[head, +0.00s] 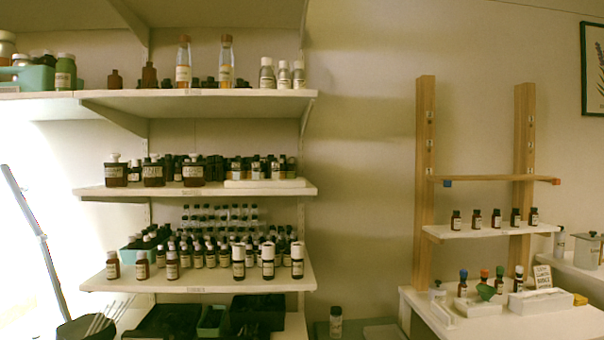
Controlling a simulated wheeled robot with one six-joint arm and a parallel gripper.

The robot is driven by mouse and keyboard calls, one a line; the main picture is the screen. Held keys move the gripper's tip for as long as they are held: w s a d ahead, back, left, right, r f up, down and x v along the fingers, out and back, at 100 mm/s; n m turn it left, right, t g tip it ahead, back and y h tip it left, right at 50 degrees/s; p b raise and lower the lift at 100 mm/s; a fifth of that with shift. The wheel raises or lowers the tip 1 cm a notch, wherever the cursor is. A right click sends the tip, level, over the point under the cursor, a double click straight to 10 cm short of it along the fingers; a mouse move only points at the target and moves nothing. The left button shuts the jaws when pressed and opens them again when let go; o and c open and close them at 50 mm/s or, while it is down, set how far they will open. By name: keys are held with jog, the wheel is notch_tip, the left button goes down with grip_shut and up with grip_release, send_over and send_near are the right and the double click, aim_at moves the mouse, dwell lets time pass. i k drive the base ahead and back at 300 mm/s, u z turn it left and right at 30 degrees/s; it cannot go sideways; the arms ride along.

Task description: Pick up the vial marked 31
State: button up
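Several small dark vials with pale labels and dark caps (496,219) stand upright in a spaced row on the white shelf (470,232) of a wooden rack at right. Below them, vials with blue (462,284), red (484,279) and green tops stand on a white counter (452,326). Many more dark labelled bottles (197,255) stand in rows on the wall shelves at left. The label marks are too small to read, so I cannot tell which vial is 31. My gripper is not in view.
The wooden rack's posts (425,180) and crossbar (490,179) frame the small vial row. Bare wall lies between shelves and rack.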

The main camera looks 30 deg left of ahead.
aim_at(255, 165)
jog(key=u, duration=0.15)
jog(key=i, duration=0.75)
jog(key=u, duration=1.05)
jog(key=i, duration=0.6)
jog(key=u, duration=0.65)
